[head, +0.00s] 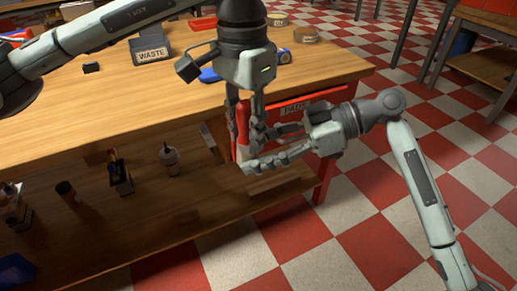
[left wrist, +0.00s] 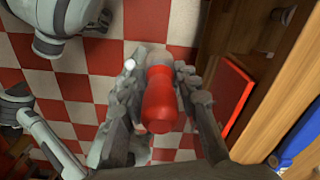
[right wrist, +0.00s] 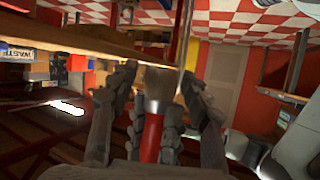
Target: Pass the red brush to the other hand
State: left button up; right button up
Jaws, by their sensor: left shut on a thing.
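The red brush (head: 243,128) hangs below the worktop's front edge, with its red handle upright and its pale end down. My left gripper (head: 246,125) points down and is shut on the red handle; the brush also shows between its fingers in the left wrist view (left wrist: 160,103). My right gripper (head: 255,152) comes in from the right, at the lower part of the brush. In the right wrist view its fingers (right wrist: 158,92) stand apart on either side of the brush, whose pale bristles (right wrist: 160,82) lie between them with gaps visible.
A red drawer (head: 300,105) is close behind my right gripper. A lower shelf (head: 200,200) holds bottles. The checkered floor at right is open.

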jog(key=c, duration=0.7)
pick_arm(q)
jog(key=o, duration=1.3)
jog(key=shift+c, duration=0.2)
pick_arm(e)
jog(key=shift+c, duration=0.9)
pick_arm(q)
jog(key=shift+r, duration=0.1)
